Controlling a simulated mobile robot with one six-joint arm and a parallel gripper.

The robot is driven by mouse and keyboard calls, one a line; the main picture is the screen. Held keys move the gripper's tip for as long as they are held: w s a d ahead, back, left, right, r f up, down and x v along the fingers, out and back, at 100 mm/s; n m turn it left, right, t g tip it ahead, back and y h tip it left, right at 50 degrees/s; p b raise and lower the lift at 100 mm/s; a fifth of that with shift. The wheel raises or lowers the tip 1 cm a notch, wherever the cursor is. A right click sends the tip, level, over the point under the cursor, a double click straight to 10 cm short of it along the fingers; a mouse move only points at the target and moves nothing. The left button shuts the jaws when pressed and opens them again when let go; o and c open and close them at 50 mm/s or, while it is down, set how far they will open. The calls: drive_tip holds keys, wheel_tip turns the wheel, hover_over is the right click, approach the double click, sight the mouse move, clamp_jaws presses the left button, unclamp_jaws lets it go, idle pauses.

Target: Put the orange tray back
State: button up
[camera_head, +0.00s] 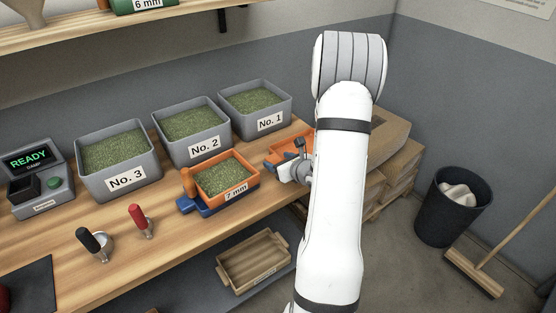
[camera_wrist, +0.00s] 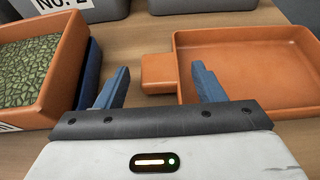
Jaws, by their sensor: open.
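An empty orange tray (camera_wrist: 245,75) with a stubby orange handle (camera_wrist: 158,72) lies on the wooden worktop. In the head view the orange tray (camera_head: 274,150) is partly hidden behind my arm, at the worktop's right end. My gripper (camera_wrist: 160,78) is open and empty. The tray's handle shows between and just beyond its blue fingers; I cannot tell whether they touch it. The gripper also shows in the head view (camera_head: 300,150), low over the tray.
An orange sieve marked 7 mm (camera_head: 227,176), full of green beans, sits on a blue base left of my gripper. Grey bins No. 1 (camera_head: 270,124), No. 2 and No. 3 stand behind. Two scoops stand at front left. A wooden tray (camera_head: 254,263) is on the lower shelf.

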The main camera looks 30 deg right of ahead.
drive_tip(key=v, duration=0.9)
drive_tip(key=shift+s+r+b, duration=0.15)
drive_tip(key=shift+s+b, duration=0.2)
drive_tip(key=shift+s+a+r, duration=0.1)
drive_tip(key=shift+s, duration=0.05)
drive_tip(key=s+a+r+n+g+y, duration=0.2)
drive_tip(key=a+n+g, duration=0.1)
drive_tip(key=a+n, duration=0.4)
drive_tip(key=s+a+r+n+g+y, duration=0.1)
drive_tip(key=a+r+n+g+y, duration=0.15)
drive_tip(key=a+n, duration=0.4)
drive_tip(key=s+a+r+n+g+y, duration=0.25)
drive_tip(key=a+n, duration=0.25)
drive_tip(key=a, duration=0.4)
drive_tip(key=s+r+n+g+h, duration=0.2)
drive_tip(key=s+n+h, duration=0.6)
drive_tip(key=n, duration=0.8)
wheel_tip(320, 180, up, 3)
drive_tip(key=shift+s+f+g, duration=0.25)
drive_tip(key=shift+s+g, duration=0.05)
drive_tip(key=shift+s, duration=0.6)
drive_tip(key=shift+a+n, duration=0.1)
drive_tip(key=shift+n, duration=0.15)
drive_tip(key=shift+c, duration=0.3)
